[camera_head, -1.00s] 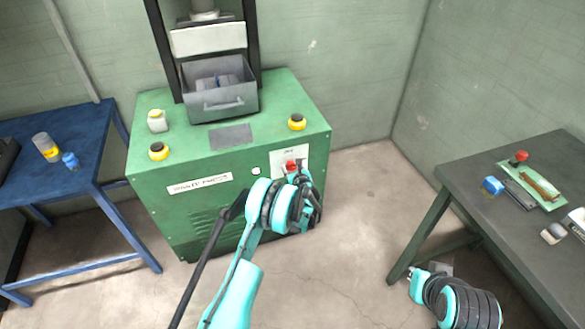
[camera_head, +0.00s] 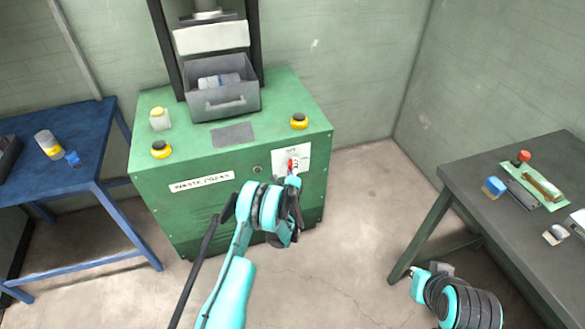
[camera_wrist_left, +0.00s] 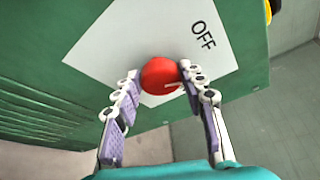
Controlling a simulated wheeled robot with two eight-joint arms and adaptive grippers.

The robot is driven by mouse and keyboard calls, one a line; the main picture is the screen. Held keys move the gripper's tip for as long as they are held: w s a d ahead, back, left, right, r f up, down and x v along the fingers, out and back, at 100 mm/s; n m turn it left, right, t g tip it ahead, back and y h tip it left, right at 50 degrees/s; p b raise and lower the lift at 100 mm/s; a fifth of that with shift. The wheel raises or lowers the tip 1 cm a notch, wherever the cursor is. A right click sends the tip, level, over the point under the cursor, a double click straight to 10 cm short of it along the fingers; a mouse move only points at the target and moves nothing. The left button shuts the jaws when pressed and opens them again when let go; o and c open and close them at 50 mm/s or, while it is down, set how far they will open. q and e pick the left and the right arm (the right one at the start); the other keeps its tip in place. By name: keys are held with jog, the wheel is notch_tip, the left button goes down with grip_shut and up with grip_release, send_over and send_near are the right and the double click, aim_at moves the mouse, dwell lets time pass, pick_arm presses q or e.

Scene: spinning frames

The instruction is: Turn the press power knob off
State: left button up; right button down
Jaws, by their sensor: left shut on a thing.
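The red power knob (camera_head: 291,165) sits on a white label plate (camera_head: 304,150) on the front of the green press (camera_head: 232,140). In the left wrist view the knob (camera_wrist_left: 159,76) is round and red with a short white mark toward its right side. The word OFF is printed to its upper right on the plate (camera_wrist_left: 122,38). My left gripper (camera_head: 293,174) is at the knob, its two fingers on either side of it, shut on it; the fingers also show in the wrist view (camera_wrist_left: 160,72). My right arm is at the lower right, its fingers unclear.
A small round lamp (camera_head: 258,169), dark, is left of the plate. A blue table (camera_head: 88,165) stands left, a dark table (camera_head: 480,175) right. The floor between is clear.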

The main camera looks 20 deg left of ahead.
pick_arm(q)
jog(key=shift+f+n+t, duration=0.2)
jog(key=shift+n+t, duration=0.3)
jog(key=shift+n, duration=1.1)
jog(key=o, duration=1.2)
jog(key=shift+a, duration=0.1)
jog(key=shift+c, duration=0.2)
jog(key=shift+r, duration=0.15)
